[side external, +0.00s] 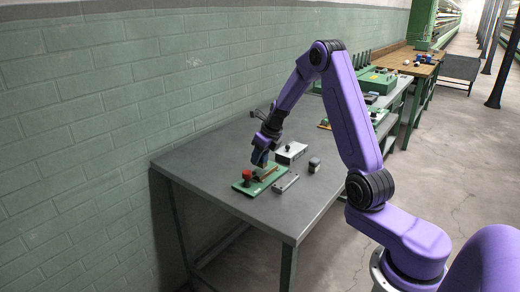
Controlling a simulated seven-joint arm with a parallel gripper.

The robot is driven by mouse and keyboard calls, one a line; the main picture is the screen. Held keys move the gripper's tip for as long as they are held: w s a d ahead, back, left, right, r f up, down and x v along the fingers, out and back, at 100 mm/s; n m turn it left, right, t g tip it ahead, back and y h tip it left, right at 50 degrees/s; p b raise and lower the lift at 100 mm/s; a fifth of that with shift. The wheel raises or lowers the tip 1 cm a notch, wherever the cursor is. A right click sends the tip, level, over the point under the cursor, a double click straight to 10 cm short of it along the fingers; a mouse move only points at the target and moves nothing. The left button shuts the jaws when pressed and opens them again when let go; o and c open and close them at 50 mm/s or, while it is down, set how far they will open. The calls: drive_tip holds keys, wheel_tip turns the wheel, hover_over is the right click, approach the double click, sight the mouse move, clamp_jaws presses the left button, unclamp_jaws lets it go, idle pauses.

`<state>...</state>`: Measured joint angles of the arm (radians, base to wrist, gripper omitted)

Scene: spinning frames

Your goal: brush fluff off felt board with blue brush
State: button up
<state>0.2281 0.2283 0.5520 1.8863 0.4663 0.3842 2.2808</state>
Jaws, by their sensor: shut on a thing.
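A small green board (243,188) lies on the grey table, likely the felt board. A red knob-like thing (247,175) stands at its left end, and a brown strip (268,173) lies across its right part. My gripper (262,150) points down over the back of the board. It is shut on a small dark-blue and brown thing (259,158), which looks like the blue brush. The brush's lower end is close to the board; I cannot tell whether it touches. Fluff is too small to make out.
A grey metal bar (286,183) lies right of the board. A white box (291,152) with a dark knob stands behind it, and a small dark jar (314,165) is farther right. The table's (200,163) front and left areas are clear.

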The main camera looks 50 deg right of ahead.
drive_tip(key=shift+f, duration=0.85)
drive_tip(key=shift+d+f, duration=0.2)
drive_tip(key=shift+f, duration=0.4)
drive_tip(key=shift+c, duration=0.2)
drive_tip(key=shift+d, duration=1.85)
drive_tip(key=shift+a, duration=2.1)
drive_tip(key=shift+r, duration=4.15)
drive_tip(key=shift+s+d, duration=0.1)
drive_tip(key=shift+s, duration=0.05)
